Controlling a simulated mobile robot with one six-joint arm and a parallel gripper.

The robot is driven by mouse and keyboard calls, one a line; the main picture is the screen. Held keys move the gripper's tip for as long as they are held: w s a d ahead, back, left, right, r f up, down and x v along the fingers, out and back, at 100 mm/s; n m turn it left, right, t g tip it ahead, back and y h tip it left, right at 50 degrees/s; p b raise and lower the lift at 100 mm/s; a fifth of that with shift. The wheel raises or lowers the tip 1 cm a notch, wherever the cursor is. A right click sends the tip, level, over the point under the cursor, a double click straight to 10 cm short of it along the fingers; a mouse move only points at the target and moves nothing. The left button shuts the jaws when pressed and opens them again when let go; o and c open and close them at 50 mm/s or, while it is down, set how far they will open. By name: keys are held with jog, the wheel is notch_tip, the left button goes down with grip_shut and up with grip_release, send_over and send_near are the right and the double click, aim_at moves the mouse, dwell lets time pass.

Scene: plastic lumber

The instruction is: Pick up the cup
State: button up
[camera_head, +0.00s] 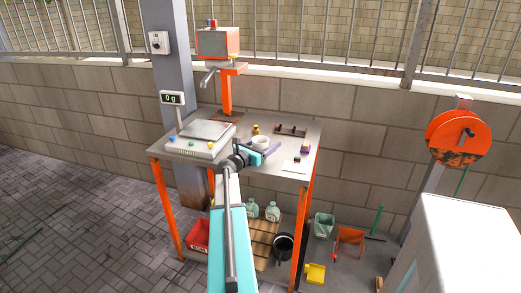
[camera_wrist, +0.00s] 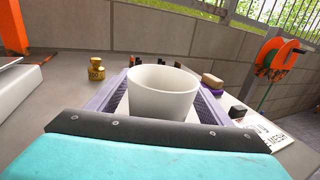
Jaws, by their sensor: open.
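The white cup (camera_wrist: 163,98) stands upright on the metal worktable (camera_head: 205,156). In the head view the cup (camera_head: 261,141) shows just beyond my gripper (camera_head: 262,150). In the wrist view my gripper (camera_wrist: 163,88) is open, with one purple finger pad on the left of the cup and one on the right. The cup appears between the pads, with some room at each side. The near dark edge of my gripper hides what lies below the cup, so I cannot tell whether anything touches it.
A scale (camera_head: 200,138) stands left on the table, a brass weight (camera_head: 256,129) behind the cup. A small rack (camera_head: 291,131), a brown-and-purple block (camera_head: 305,146) and a white card (camera_head: 295,166) lie right. An orange post (camera_head: 226,95) rises at the back.

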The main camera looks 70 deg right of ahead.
dwell(0.4)
jog(key=c, duration=1.1)
jog(key=shift+r, duration=0.15)
jog(key=shift+r, duration=0.85)
jog(key=shift+a+r, duration=0.15)
jog(key=shift+r, duration=0.7)
jog(key=s+a, duration=0.2)
jog(key=a, duration=0.2)
jog(key=s+a+b, duration=0.1)
jog(key=s+a, duration=0.1)
jog(key=a, duration=0.2)
jog(key=s+a+r, duration=0.1)
jog(key=s+a, duration=0.1)
jog(key=a, duration=0.2)
jog(key=shift+b, duration=0.35)
jog(key=shift+r+p, duration=0.2)
jog(key=shift+p, duration=0.35)
jog(key=shift+s+a+p, duration=0.25)
jog(key=shift+a+p, duration=0.25)
jog(key=shift+p, duration=0.7)
jog(key=shift+s+a+p, duration=0.25)
jog(key=shift+a+p, duration=0.2)
jog(key=shift+p, duration=0.75)
